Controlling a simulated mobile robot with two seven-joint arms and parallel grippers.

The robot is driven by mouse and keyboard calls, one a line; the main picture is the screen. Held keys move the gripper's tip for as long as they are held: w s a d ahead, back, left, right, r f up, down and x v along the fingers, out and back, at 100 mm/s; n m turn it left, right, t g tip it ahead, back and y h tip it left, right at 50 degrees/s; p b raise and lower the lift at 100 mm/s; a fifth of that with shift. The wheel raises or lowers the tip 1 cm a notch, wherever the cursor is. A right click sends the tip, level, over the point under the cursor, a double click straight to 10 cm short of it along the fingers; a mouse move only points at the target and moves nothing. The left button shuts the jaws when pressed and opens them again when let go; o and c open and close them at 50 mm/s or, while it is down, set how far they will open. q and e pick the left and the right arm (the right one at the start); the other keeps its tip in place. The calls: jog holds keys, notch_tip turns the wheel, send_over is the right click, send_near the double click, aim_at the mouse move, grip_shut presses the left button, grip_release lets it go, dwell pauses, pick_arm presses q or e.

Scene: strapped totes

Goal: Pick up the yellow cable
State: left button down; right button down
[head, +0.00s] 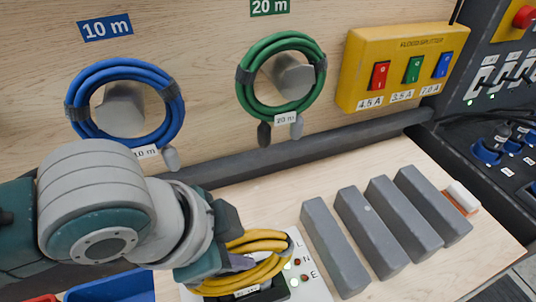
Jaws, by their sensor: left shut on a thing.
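The yellow cable (262,270) is a coiled bundle with a dark strap, low in the middle of the head view. It lies over or just above a pale tester panel with a black part and small lights. My left gripper (229,262) comes in from the left and is shut on the cable's left side, near the strap. The gripper's fingers hide part of the coil. I cannot tell whether the coil touches the panel. My right gripper is not in view.
A blue cable coil (78,108) and a green cable coil (245,95) hang on the wooden back board. Several grey blocks (333,245) lie right of the panel (312,285). A yellow splitter box (400,45) is on the board. A blue bin (110,288) is at lower left.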

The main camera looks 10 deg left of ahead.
pick_arm(q)
jog(key=shift+r, duration=0.1)
dwell(0.6)
jog(key=shift+w+r, duration=0.1)
jog(key=shift+r, duration=0.35)
notch_tip(320, 180, up, 19)
jog(key=p, duration=0.1)
jog(key=shift+p, duration=0.4)
jog(key=shift+p, duration=0.45)
